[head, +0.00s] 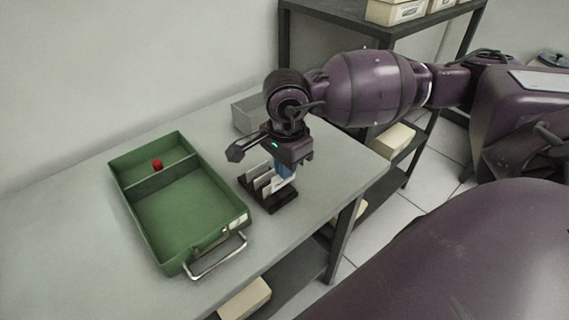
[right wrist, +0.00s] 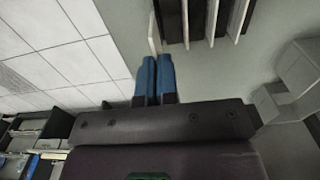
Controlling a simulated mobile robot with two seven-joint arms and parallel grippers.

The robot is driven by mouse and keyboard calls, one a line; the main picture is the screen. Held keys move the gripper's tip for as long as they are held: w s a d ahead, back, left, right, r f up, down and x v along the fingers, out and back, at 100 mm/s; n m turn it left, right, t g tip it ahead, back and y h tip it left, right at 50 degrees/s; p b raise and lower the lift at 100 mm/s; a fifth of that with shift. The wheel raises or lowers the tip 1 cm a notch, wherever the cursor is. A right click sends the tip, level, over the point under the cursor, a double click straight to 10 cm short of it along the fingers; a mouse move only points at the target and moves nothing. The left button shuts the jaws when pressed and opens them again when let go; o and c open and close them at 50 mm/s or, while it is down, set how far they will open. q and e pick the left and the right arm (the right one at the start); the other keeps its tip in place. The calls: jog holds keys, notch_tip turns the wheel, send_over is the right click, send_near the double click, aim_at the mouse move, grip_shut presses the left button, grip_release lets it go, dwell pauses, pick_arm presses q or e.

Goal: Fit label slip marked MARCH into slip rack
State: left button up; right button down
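The dark slip rack (head: 277,204) stands on the grey table, right of the green tray, with several pale slips upright in it. My right gripper (head: 284,176) points down over the rack's right end. In the right wrist view its blue fingers (right wrist: 156,72) are nearly together, with a thin pale label slip (right wrist: 154,35) at their tips, seen edge-on. The slip looks gripped and lies just beside the dark rack (right wrist: 197,22); whether it touches the rack I cannot tell. No marking on it can be read. My left gripper is not in view.
The green tray (head: 185,215) has a divider, a wire handle and a small red object (head: 157,165) in its far compartment. A grey box (head: 247,113) stands behind the rack. A dark shelf (head: 340,22) with pale boxes is beyond. The table right of the rack is clear.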

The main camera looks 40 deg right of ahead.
aim_at(285, 184)
jog(key=shift+f, duration=0.2)
jog(key=shift+f+b, duration=0.95)
jog(key=shift+f, duration=0.3)
jog(key=shift+w+f, duration=0.1)
jog(key=shift+f, duration=0.25)
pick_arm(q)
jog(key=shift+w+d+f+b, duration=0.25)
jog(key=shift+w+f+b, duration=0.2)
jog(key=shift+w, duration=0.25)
pick_arm(e)
jog(key=shift+f, duration=0.3)
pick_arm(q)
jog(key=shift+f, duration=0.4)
pick_arm(e)
jog(key=shift+f, duration=0.25)
pick_arm(q)
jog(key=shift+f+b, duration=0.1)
jog(key=shift+b, duration=0.2)
pick_arm(e)
jog(key=shift+f, duration=0.3)
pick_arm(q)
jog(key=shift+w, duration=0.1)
